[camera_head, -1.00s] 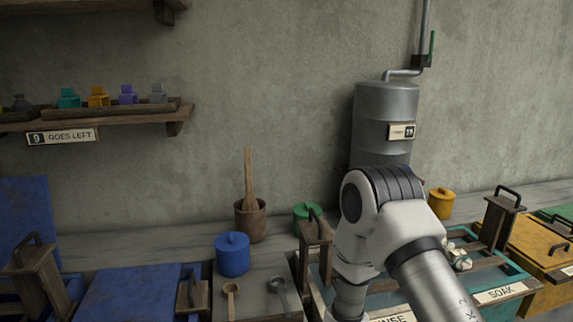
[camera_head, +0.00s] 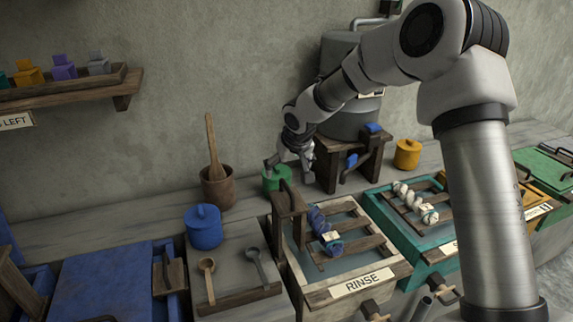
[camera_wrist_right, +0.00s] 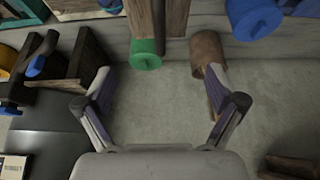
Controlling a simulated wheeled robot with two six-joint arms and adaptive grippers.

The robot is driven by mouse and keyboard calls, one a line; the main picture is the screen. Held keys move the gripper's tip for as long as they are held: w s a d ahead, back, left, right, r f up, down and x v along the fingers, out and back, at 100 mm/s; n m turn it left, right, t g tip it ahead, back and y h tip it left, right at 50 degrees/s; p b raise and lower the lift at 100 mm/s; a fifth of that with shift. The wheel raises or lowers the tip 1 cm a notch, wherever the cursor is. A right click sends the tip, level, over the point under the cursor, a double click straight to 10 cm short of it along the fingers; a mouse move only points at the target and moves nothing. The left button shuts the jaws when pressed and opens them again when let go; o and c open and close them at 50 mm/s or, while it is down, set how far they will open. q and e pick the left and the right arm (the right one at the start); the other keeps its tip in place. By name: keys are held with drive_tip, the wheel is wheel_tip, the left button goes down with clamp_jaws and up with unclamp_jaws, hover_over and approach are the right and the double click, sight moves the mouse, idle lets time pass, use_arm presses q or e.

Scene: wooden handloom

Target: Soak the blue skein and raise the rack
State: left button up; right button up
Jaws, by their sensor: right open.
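A blue-purple twisted skein (camera_head: 322,228) with a pale tag lies across the wooden slatted rack (camera_head: 345,245) in the tub labelled RINSE (camera_head: 362,283). A wooden upright with a handle (camera_head: 290,205) stands at this tub's left side. The teal tub (camera_head: 432,255), its label partly hidden by my arm, has a rack bearing a white skein (camera_head: 414,203). My right gripper (camera_head: 288,163) is over the back of the bench by the green pot (camera_head: 276,178), away from the skein. In the wrist view its fingers (camera_wrist_right: 158,82) are spread with nothing between them. My left gripper is out of view.
A metal tank (camera_head: 350,110) on a wooden stand with blue-handled taps is just right of the gripper. A mortar with pestle (camera_head: 216,187), a blue pot (camera_head: 204,228) and a yellow pot (camera_head: 407,154) stand on the bench. Two spoons (camera_head: 207,280) lie left of the rinse tub.

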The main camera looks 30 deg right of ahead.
sight(287, 186)
drive_tip(key=f+b, duration=0.1)
drive_tip(key=f, duration=0.1)
drive_tip(key=f+b, duration=0.1)
drive_tip(key=f, duration=0.1)
drive_tip(key=w+f+b, duration=0.1)
drive_tip(key=f, duration=0.1)
drive_tip(key=shift+d+f+b, duration=0.1)
drive_tip(key=shift+f+b, duration=0.15)
drive_tip(key=shift+b, duration=0.05)
drive_tip(key=shift+s+r, duration=0.15)
drive_tip(key=shift+r, duration=0.2)
drive_tip(key=shift+s+f+b, duration=0.1)
drive_tip(key=shift+f+b, duration=0.2)
drive_tip(key=shift+f, duration=0.15)
drive_tip(key=shift+r, duration=0.1)
clamp_jaws()
